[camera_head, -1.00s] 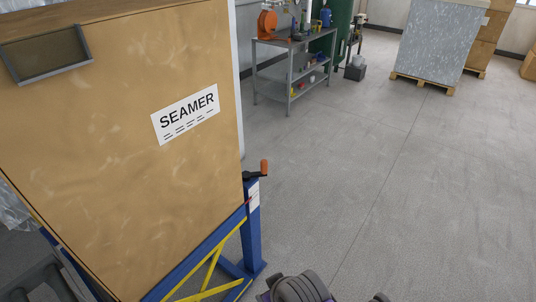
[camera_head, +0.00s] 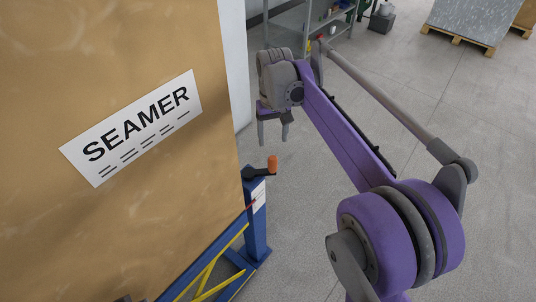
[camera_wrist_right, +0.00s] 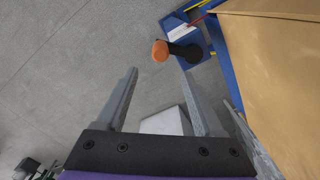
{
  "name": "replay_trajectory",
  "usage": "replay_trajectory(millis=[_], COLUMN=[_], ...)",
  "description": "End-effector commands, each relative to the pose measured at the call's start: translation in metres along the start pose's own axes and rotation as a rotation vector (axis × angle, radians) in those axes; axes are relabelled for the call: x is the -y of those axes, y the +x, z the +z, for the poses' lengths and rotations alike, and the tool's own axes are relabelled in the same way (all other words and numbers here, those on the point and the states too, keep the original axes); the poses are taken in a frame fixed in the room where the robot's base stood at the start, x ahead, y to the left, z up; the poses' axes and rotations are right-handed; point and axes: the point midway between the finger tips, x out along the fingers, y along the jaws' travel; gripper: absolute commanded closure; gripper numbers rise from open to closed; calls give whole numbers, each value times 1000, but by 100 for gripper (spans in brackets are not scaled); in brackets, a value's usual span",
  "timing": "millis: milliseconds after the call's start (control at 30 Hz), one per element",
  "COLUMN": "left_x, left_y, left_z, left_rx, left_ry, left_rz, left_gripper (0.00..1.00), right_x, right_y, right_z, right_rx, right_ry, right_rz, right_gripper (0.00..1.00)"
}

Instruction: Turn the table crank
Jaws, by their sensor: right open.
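The table crank has a dark arm and an orange handle (camera_head: 272,164) that stands upright. It sits on top of a blue post (camera_head: 257,215) at the corner of the large tan seamer box. My right gripper (camera_head: 273,143) is open and empty, hanging with its fingers down above and behind the crank in the head view. In the right wrist view the orange handle (camera_wrist_right: 160,51) and dark crank hub (camera_wrist_right: 186,52) lie beyond the open fingertips (camera_wrist_right: 164,85), apart from them. My left gripper is not in view.
The tan box (camera_head: 110,60) with a SEAMER label (camera_head: 132,125) fills the left. Blue and yellow frame bars (camera_head: 217,265) run below it. A grey shelf bench (camera_head: 300,25) and a pallet (camera_head: 458,36) stand at the back. Open grey floor lies to the right.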

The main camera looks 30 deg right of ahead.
Motion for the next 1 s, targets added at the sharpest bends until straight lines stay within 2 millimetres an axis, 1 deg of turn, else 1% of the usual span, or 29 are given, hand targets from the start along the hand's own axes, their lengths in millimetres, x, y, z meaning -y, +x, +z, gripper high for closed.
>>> replay_trajectory(millis=[167, 400, 500, 600, 700, 800, 1000], left_x=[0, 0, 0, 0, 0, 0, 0], left_y=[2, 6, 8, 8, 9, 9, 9], left_z=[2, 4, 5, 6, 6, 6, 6], left_rx=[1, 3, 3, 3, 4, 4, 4], left_ry=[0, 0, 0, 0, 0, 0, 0], left_rz=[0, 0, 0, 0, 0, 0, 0], left_gripper=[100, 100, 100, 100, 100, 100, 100], right_x=[-1, 0, 0, 0, 0, 0, 0], right_y=[18, 65, 82, 95, 103, 107, 107], right_z=[-1, -1, -1, -1, -1, -1, -1], right_rx=[3, 2, 2, 2, 1, 1, 1], right_ry=[2, 1, 1, 1, 1, 1, 1], right_rz=[0, 0, 0, 0, 0, 0, 0], right_gripper=[31, 31, 31, 31, 31, 31, 31])
